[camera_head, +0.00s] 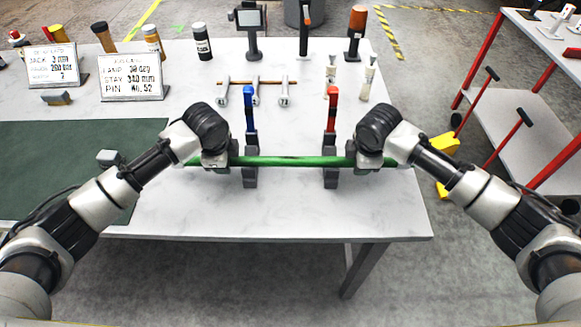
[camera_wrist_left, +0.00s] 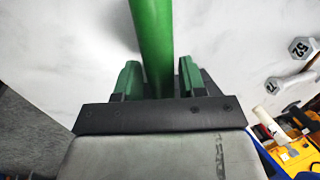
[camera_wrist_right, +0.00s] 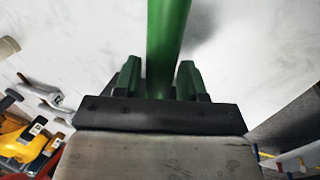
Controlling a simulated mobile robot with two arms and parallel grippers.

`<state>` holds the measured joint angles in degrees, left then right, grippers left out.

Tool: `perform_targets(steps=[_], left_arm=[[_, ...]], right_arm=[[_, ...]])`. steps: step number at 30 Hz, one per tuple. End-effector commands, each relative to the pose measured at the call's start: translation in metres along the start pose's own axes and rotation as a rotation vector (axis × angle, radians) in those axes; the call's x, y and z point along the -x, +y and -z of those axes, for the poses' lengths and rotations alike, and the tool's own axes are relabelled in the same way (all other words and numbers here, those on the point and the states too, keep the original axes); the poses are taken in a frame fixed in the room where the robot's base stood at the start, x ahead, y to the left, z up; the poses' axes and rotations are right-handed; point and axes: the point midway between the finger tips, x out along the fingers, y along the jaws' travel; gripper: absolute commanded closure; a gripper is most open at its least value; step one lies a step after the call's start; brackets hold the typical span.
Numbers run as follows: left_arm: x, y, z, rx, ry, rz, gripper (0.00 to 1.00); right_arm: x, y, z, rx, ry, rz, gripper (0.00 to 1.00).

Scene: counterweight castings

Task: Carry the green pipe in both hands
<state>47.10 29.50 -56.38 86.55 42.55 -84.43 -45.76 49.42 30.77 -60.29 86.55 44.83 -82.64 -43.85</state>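The green pipe (camera_head: 290,161) lies level across two dark stands, one with a blue upright handle (camera_head: 249,104) and one with a red upright handle (camera_head: 332,106). My left gripper (camera_head: 218,160) is at the pipe's left part, my right gripper (camera_head: 368,160) at its right part. In the left wrist view the pipe (camera_wrist_left: 154,45) runs between the two fingers (camera_wrist_left: 158,80), with a narrow gap showing beside it. In the right wrist view the pipe (camera_wrist_right: 167,45) likewise runs between the fingers (camera_wrist_right: 158,80) with small gaps. Finger contact beneath is hidden.
A green mat (camera_head: 60,160) covers the table's left. A red-framed cart (camera_head: 500,100) stands at right. The table's front strip is clear.

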Motion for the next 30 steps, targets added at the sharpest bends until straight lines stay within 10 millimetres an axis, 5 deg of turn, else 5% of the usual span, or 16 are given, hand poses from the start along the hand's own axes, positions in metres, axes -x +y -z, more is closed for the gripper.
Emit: perform_targets(steps=[14, 30], left_arm=[[0.011, -0.001, 0.000, -0.001, 0.002, 0.003, 0.46], [0.110, -0.001, 0.000, 0.000, 0.000, 0.003, 0.46]], right_arm=[[0.001, 0.000, 0.000, 0.000, 0.001, 0.000, 0.46], [0.001, 0.000, 0.000, 0.001, 0.001, 0.000, 0.46]])
